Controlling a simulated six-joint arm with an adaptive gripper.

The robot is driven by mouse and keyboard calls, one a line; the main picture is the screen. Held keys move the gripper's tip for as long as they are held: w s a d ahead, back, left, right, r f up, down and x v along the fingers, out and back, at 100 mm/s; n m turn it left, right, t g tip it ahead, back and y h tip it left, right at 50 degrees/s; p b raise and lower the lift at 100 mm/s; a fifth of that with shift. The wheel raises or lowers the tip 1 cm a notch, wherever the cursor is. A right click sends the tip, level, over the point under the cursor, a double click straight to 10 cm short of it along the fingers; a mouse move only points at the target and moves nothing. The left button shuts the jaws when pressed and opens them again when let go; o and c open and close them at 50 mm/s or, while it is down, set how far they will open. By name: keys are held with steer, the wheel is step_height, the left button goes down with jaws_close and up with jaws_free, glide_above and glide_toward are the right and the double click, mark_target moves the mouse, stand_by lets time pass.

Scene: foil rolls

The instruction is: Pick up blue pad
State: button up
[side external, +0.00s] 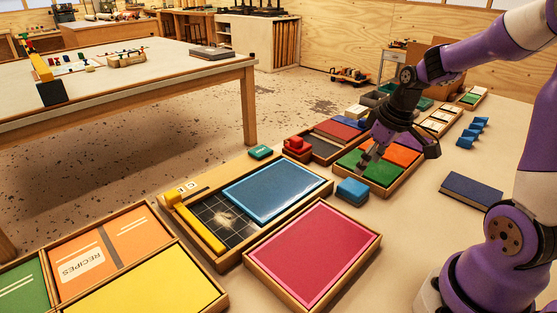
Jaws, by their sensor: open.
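Several blue items are in view, and I cannot tell for certain which is the blue pad. A flat bright blue panel (275,187) lies in a wooden tray (217,262) beside a dark gridded area. A small thick blue block (352,191) sits on the table just right of that tray. A dark blue book-like pad (472,190) lies on bare table at the right. My gripper (369,156) is open and points down over a tray of green and orange sheets (401,153), behind the small blue block. Nothing shows between its fingers, though its tips are small and partly dark.
A tray with a red-pink sheet (314,248) stands in front. Trays with yellow (146,287) and orange (77,252) sheets fill the lower left. Red blocks (296,146) and a green block (261,152) stand nearby. Small blue pieces (472,132) stand at the right. Table around the dark blue pad is clear.

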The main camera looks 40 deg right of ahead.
mark_target(354, 186)
steer(key=x, duration=0.7)
steer(key=shift+w+a+f, duration=0.1)
steer(key=shift+w+f, duration=0.05)
steer(key=shift+f, duration=0.2)
steer(key=c, duration=0.8)
